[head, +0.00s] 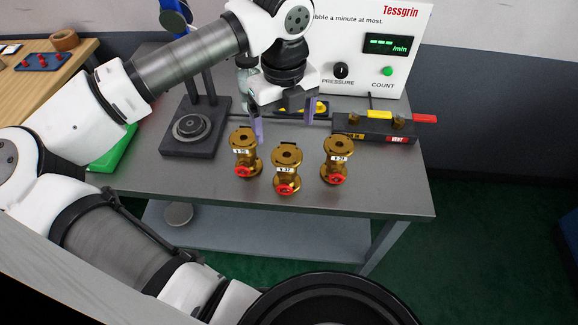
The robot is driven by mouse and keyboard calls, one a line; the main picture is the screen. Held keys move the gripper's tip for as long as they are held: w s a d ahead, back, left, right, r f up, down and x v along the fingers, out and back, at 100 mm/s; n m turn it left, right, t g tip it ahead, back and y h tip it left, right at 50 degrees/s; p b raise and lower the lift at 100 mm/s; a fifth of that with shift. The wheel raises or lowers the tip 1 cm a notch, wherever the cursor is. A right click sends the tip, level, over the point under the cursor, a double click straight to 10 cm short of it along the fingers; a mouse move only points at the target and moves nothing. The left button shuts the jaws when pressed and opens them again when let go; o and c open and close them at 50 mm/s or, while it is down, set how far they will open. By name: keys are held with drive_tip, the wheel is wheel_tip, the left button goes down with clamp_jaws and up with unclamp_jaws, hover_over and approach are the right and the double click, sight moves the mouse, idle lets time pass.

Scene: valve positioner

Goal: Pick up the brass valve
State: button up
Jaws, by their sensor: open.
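Three brass valves with red handwheels and white tags stand upright on the grey table: a left valve (245,150), a middle valve (286,166) and a right valve (337,157). The middle one stands slightly closer to the front edge. My gripper (284,121) is open above and behind the valves, with its two purple fingers spread apart. Its left finger shows just behind the left valve, and the right finger is up and left of the right valve. Nothing shows between the fingers. I cannot tell how high the fingertips are.
A white test panel (372,40) with display and knobs stands behind. A dark block with red and yellow levers (376,127) sits at right, and a dark stand with a round plate (193,128) at left. The table's (395,195) front right is clear. A green item (112,150) lies left.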

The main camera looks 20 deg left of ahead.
hover_over(287, 155)
drive_tip(key=f, duration=0.4)
drive_tip(key=shift+w+a+f+p, duration=0.15)
drive_tip(key=shift+w+a+p, duration=0.1)
drive_tip(key=shift+p, duration=0.1)
drive_tip(key=shift+s+d+f+p, duration=0.15)
drive_tip(key=shift+f+p, duration=0.4)
drive_tip(key=shift+f, duration=0.8)
drive_tip(key=shift+s+d+f+p, duration=0.1)
drive_tip(key=shift+f+p, duration=0.45)
drive_tip(key=shift+f, duration=0.75)
drive_tip(key=shift+r, duration=0.1)
clamp_jaws()
